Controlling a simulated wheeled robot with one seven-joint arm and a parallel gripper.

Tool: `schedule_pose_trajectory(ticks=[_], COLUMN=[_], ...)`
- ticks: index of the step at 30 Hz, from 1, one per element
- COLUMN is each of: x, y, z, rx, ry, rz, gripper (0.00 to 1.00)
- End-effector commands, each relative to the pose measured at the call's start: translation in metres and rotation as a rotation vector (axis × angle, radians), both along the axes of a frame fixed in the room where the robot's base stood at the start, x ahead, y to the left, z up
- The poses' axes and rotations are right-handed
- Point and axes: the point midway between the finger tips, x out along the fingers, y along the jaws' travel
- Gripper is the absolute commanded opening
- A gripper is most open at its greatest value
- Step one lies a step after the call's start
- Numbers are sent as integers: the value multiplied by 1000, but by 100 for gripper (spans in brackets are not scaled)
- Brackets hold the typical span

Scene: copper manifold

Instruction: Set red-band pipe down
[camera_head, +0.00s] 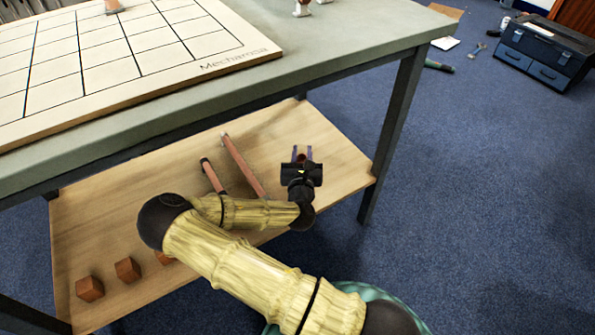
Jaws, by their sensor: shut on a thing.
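My gripper (301,153) is over the right part of the wooden lower shelf (335,180), its purple fingers pointing away from the camera. It is shut on a copper-red piece, which I take to be the red-band pipe (302,158). Only a small bit of it shows between the fingers. Its band and length are hidden, and I cannot tell whether it touches the shelf. Two other copper pipes lie on the shelf to the left: a longer one with a pale end (243,165) and a shorter one with a black end (211,175).
Several copper-brown blocks (89,289) sit at the shelf's front left. The grey tabletop (350,35) overhangs the shelf and carries a gridded board (120,55). A table leg (395,135) stands right of my gripper. A dark toolbox (545,50) is on the blue floor.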

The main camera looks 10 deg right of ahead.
Motion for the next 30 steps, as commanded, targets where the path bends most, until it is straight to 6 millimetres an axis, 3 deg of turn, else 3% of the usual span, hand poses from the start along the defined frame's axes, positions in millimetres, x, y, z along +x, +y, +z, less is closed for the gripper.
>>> schedule_pose_trajectory(ticks=[1,3,14,23,30], x=[0,0,0,0,0], y=[0,0,-3,-2,-1], z=[-13,-18,-19,-55,-55], rx=[1,0,-1,0,-1], ry=[0,-2,-2,-1,-2], rz=[0,0,-5,-4,-3], gripper=[0,0,0,0,0])
